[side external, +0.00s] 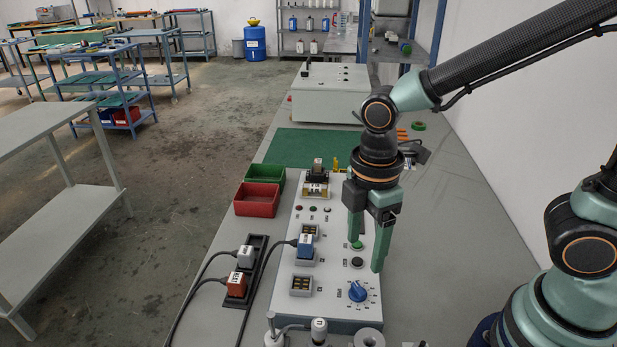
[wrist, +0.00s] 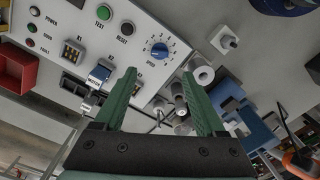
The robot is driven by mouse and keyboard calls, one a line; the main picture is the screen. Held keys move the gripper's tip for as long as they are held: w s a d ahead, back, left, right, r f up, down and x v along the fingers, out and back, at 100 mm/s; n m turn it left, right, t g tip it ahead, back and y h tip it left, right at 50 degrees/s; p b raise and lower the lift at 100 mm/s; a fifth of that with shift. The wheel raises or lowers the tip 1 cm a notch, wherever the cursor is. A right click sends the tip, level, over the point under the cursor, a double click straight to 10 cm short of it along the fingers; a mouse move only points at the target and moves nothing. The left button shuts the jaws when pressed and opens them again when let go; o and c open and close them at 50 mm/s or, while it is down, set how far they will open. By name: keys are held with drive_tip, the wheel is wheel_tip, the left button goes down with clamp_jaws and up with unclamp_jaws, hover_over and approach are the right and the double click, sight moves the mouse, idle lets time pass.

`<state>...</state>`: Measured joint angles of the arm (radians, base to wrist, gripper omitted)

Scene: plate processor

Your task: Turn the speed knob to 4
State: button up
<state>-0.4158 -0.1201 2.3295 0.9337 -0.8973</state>
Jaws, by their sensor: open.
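The speed knob (side external: 358,291) is a blue ribbed dial near the front right corner of the pale control panel (side external: 328,311). My gripper (side external: 367,256) points down over the panel's right side, behind the knob in the side view. Its two green fingers are spread apart with nothing between them; in the wrist view the gripper (wrist: 159,75) is also empty.
Green TEST (wrist: 103,12) and black RESET (wrist: 127,28) buttons sit near the knob. A blue plug (side external: 305,246) stands in a panel socket. White (side external: 245,256) and orange (side external: 236,285) plugs sit in a black holder left of the panel. Red (side external: 257,200) and green bins stand behind.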

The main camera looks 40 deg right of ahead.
sight(359, 288)
wheel_tip(359, 288, down, 10)
drive_tip(key=shift+r, duration=0.25)
idle(0.3)
clamp_jaws()
